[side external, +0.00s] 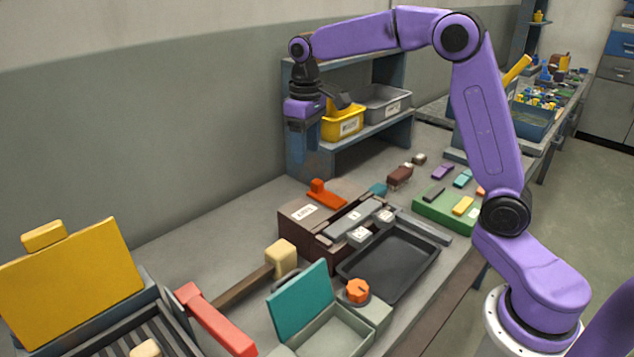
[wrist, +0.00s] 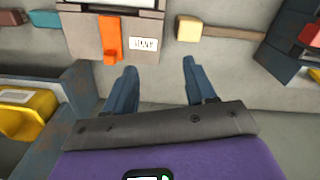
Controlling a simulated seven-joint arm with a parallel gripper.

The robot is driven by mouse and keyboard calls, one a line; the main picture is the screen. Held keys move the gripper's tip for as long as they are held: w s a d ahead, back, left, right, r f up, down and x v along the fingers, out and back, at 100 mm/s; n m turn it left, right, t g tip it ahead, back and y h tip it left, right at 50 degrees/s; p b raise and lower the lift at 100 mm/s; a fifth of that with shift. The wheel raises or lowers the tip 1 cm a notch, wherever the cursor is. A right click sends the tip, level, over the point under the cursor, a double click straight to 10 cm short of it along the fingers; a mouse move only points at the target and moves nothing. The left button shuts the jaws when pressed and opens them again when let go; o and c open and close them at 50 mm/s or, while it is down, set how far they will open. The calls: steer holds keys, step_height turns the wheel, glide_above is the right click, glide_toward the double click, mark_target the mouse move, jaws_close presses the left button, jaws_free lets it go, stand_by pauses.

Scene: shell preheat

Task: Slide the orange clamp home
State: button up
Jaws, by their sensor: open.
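The orange clamp (side external: 322,193) lies on top of a brown block with a white label (side external: 304,212), toward its back side. In the wrist view the orange clamp (wrist: 110,38) shows as an upright bar left of the label, at the upper left of the picture. My gripper (wrist: 158,84) is open, with two dark blue fingers spread apart and nothing between them. The clamp lies beyond the fingertips, nearer the left finger, and does not touch them.
A blue shelf (side external: 368,132) with a yellow bin (side external: 343,124) and a grey bin (side external: 384,104) stands close to my gripper. A black tray (side external: 390,262) lies in front of the block. A mallet (side external: 281,257) and a teal-lidded box (side external: 301,300) stand nearer the camera.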

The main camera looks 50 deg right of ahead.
mark_target(317, 181)
steer(key=w+d+m, duration=0.3)
steer(key=w+d, duration=0.5)
steer(key=d, duration=0.4)
steer(key=f, duration=1.8)
steer(key=shift+a, duration=0.2)
